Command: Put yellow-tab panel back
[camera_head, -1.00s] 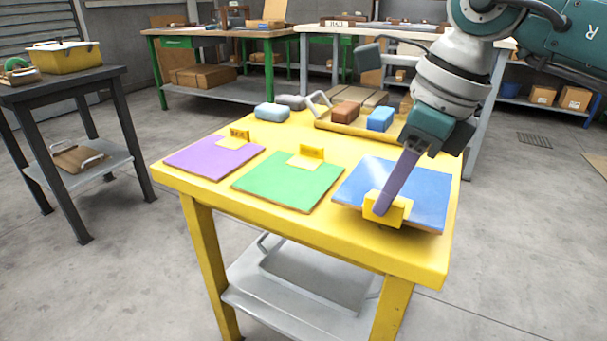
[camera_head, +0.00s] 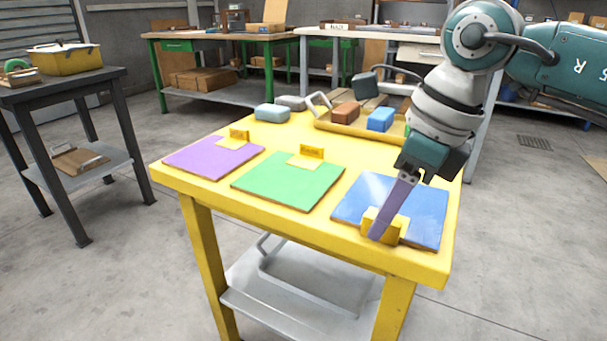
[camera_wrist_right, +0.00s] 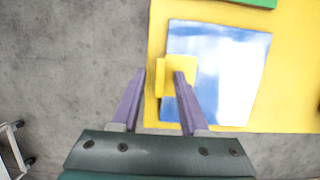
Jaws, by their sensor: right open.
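The blue panel (camera_head: 420,207) lies flat on the yellow table (camera_head: 340,250) at its front right. Its yellow tab (camera_head: 397,228) stands at the panel's near edge. My right gripper (camera_head: 376,236) is at the tab. In the right wrist view, the open purple fingers (camera_wrist_right: 160,75) reach either side of the tab's upright part (camera_wrist_right: 160,78); I cannot tell whether they touch it. A green panel (camera_head: 288,183) and a purple panel (camera_head: 205,157) lie to the left, each with a yellow tab at its far edge. My left gripper is not in view.
A yellow tray (camera_head: 335,127) at the back of the table holds a brown block (camera_head: 346,112) and a blue block (camera_head: 380,119). Grey-blue blocks (camera_head: 271,113) lie left of it. A dark side table (camera_head: 70,78) stands at far left.

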